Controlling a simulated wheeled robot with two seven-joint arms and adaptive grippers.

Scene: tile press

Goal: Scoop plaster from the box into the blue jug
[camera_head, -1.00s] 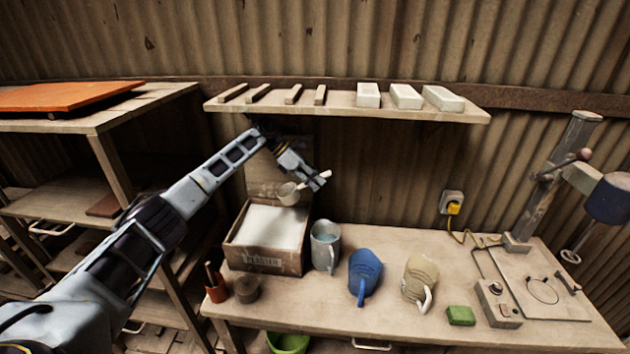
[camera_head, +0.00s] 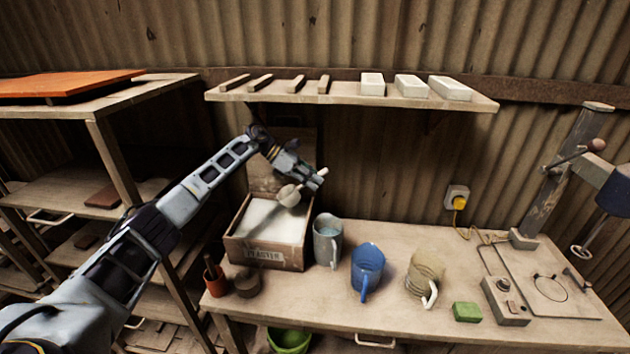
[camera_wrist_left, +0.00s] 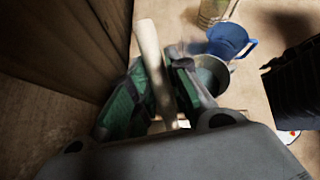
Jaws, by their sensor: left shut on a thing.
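My left gripper (camera_head: 308,177) is shut on the handle of a pale scoop (camera_head: 289,195). In the left wrist view the light handle (camera_wrist_left: 153,62) stands between the green-padded fingers. The scoop's bowl hangs just above the plaster box (camera_head: 263,254), over its right back part. I cannot tell whether the bowl touches the white plaster (camera_head: 268,220) or holds any. The blue jug (camera_head: 367,268) stands upright on the bench, right of the box and the grey jug. It also shows in the left wrist view (camera_wrist_left: 229,40). My right gripper is not in view.
A grey metal jug (camera_head: 327,242) stands between the box and the blue jug. A clear beige jug (camera_head: 424,277), a green block (camera_head: 467,311) and a control box (camera_head: 505,301) are farther right. A shelf (camera_head: 350,98) with bars and white blocks hangs above.

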